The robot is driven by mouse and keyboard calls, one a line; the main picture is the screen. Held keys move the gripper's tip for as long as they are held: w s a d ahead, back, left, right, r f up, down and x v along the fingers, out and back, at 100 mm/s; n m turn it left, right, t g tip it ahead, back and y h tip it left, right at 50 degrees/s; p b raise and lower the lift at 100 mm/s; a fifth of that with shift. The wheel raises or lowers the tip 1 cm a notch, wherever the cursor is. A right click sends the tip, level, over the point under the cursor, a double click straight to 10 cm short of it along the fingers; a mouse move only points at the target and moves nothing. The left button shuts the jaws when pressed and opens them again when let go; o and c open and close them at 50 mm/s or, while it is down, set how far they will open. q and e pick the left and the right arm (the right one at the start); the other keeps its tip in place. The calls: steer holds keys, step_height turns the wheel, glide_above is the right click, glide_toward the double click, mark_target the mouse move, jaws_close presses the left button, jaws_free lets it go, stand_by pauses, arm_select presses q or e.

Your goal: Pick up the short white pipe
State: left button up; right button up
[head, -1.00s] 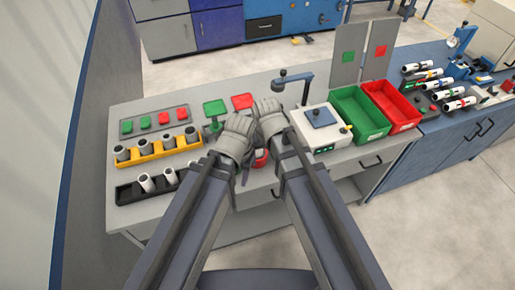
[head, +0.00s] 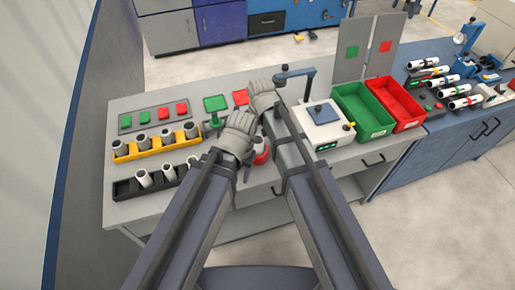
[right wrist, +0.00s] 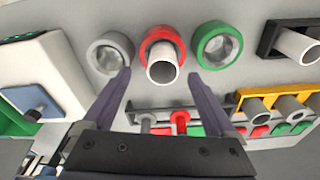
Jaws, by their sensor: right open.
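White pipes (head: 143,178) stand in a black tray (head: 123,189) at the table's front left. Its corner and one pipe (right wrist: 298,46) show at the top right in the right wrist view. Another white pipe (right wrist: 161,70) stands inside a red ring-shaped holder (right wrist: 163,36); in the head view this holder (head: 261,158) is partly hidden by my left arm. I cannot tell which pipe is the short one. My right gripper (right wrist: 161,74) is open and empty, its fingers appearing either side of the ringed pipe. My left gripper (head: 238,132) is above the table; its fingers are hidden.
A yellow tray (head: 121,149) of grey pipes is behind the black tray. A white device (head: 326,128) stands right of my right arm, with green (head: 363,108) and red (head: 398,104) bins beyond.

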mark_target(258, 140)
steer(key=shift+f, duration=0.1)
steer(key=f+b, duration=0.3)
steer(key=w+f+b, duration=0.1)
steer(key=f+b, duration=0.1)
steer(key=shift+a, duration=0.25)
steer(key=shift+s+r, duration=0.1)
jaws_close()
stand_by(0.5)
step_height(258, 140, up, 10)
steer(key=p, duration=1)
